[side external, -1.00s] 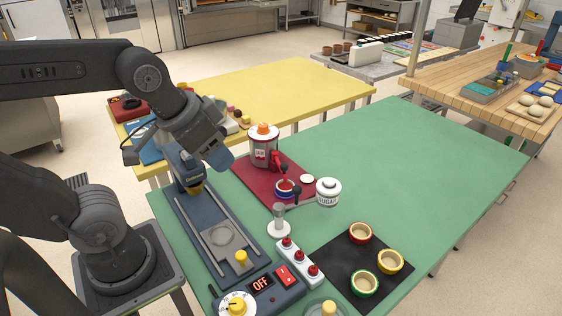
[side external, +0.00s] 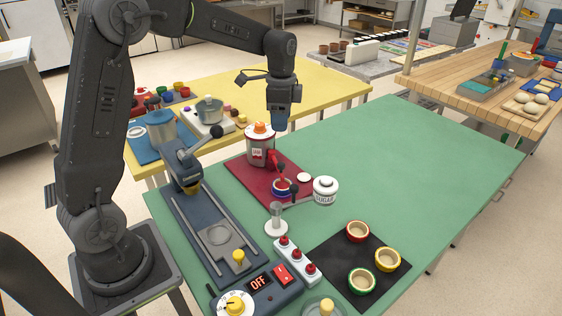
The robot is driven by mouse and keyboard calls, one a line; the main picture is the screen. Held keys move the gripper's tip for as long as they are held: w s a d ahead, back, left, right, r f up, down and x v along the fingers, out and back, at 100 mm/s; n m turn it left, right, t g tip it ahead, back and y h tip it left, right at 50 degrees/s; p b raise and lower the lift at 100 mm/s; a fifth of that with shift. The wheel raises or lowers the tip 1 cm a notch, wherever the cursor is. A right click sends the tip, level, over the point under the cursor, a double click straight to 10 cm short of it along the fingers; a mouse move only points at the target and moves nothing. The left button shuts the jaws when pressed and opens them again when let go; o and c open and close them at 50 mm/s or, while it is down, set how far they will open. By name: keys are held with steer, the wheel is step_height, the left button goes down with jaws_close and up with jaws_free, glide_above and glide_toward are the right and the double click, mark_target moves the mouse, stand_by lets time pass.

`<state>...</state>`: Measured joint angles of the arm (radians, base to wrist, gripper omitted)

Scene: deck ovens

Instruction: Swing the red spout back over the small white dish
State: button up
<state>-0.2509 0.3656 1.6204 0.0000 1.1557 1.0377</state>
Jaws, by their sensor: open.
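The red spout (side external: 278,171) sticks out from the front of a red and silver dispenser (side external: 260,153) with an orange top. Its end points toward a small blue and red cup (side external: 282,188). The small white dish (side external: 304,178) lies just right of the spout, on or at the edge of the dark red mat (side external: 246,182), and looks empty. My gripper (side external: 279,124) hangs pointing down, above and slightly right of the dispenser's top. It is open and holds nothing. Its fingertips are small here, and its exact height over the dispenser is hard to tell.
A metal post (side external: 276,217) stands in front, and a blue press (side external: 188,170) with a raised handle is at left. The green table (side external: 420,150) is clear at right.

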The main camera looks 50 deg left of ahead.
mark_target(281, 164)
step_height(281, 164, down, 14)
steer(key=shift+r, duration=0.2)
stand_by(0.4)
jaws_close()
stand_by(0.3)
